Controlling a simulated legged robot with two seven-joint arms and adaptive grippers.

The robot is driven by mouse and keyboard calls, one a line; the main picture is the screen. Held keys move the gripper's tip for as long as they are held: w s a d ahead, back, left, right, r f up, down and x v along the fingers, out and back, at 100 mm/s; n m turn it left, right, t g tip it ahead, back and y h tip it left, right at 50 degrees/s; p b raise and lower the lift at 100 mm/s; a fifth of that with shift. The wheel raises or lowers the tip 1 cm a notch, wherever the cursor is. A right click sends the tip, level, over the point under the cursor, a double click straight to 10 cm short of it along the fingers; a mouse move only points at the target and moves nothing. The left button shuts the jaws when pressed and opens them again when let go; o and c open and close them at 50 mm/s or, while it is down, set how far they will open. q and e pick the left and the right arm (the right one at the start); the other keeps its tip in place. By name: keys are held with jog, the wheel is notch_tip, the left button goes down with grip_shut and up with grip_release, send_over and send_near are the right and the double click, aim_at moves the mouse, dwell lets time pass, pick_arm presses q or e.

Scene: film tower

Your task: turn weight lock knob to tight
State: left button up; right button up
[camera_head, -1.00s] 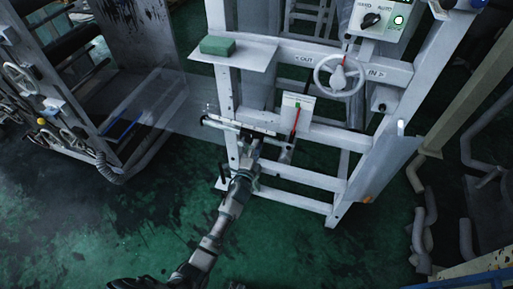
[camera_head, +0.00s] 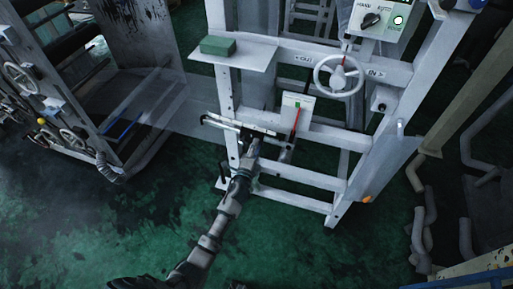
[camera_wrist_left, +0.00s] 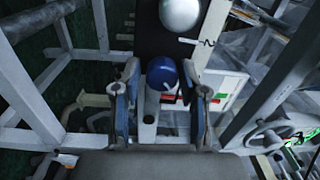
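A round blue knob (camera_wrist_left: 163,75) with a white mark shows in the left wrist view, between the two fingers of my left gripper (camera_wrist_left: 160,66). I take it to be the weight lock knob. The fingers are apart, one on each side of it, with a gap showing on both sides. In the head view my left gripper (camera_head: 252,134) is at the horizontal bar (camera_head: 228,122) low on the white frame, and the knob is hidden there. My right gripper does not show in any view.
A white ball (camera_wrist_left: 180,14) is just beyond the knob. The white frame (camera_head: 310,180) carries a handwheel (camera_head: 338,76), a small sign plate (camera_head: 298,107) with a red pointer, and a shelf with a green block (camera_head: 217,46). Green floor (camera_head: 110,225) lies open at left.

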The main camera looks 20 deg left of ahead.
pick_arm(q)
jog(key=shift+o, duration=0.3)
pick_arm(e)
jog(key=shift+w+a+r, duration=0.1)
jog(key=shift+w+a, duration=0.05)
pick_arm(q)
jog(key=s, duration=1.2)
jog(key=shift+a+f, duration=0.15)
jog(key=shift+f, duration=0.1)
jog(key=shift+f, duration=0.1)
